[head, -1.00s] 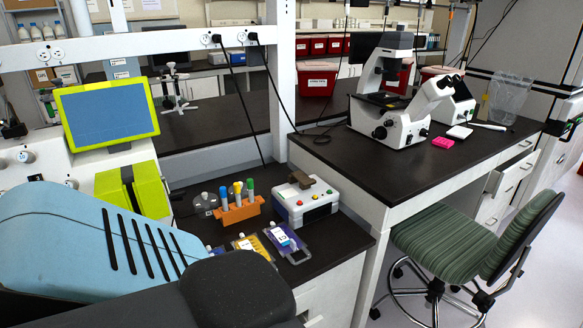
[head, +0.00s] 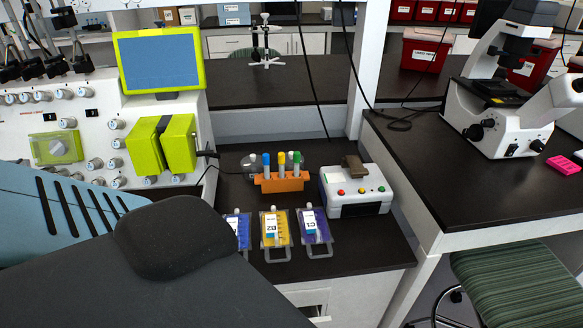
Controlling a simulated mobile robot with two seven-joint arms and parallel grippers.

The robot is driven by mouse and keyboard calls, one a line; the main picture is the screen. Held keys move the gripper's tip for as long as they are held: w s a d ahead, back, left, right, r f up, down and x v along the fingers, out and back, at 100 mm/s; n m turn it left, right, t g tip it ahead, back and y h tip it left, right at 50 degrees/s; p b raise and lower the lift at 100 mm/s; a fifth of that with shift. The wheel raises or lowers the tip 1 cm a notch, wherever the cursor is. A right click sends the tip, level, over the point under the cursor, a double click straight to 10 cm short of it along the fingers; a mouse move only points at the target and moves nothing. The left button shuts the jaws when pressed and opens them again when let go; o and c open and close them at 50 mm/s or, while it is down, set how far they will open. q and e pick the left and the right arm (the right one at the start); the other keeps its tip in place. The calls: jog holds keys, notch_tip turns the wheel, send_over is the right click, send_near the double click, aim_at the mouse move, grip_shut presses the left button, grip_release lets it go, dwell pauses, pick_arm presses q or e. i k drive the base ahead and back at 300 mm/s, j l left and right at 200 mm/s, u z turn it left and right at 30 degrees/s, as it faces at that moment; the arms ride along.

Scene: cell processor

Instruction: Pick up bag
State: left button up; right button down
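Three small flat bags with white labels and clear frames lie in a row on the black bench. The left one is a blue bag (head: 244,236), partly hidden behind my dark arm link. The middle one is a yellow bag (head: 281,238). The right one is a purple-blue bag (head: 320,233), fully visible. My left arm's links cover the lower left of the picture, but its gripper is not seen. No part of my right gripper shows.
Behind the bags stand an orange rack (head: 279,183) of capped tubes and a white device with coloured buttons (head: 356,195). A processor with a green-framed screen (head: 160,60) is at left. A microscope (head: 500,115) is at right. Bare bench lies right of the bags.

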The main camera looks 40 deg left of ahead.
aim_at(315, 226)
jog(key=i+l+u, duration=0.1)
jog(key=u, duration=0.3)
jog(key=i+l+u, duration=0.2)
jog(key=u, duration=0.15)
jog(key=i+l+u, duration=0.2)
jog(key=u, duration=0.2)
jog(key=i+l+u, duration=0.3)
jog(key=l+u, duration=0.35)
jog(key=i+l, duration=0.05)
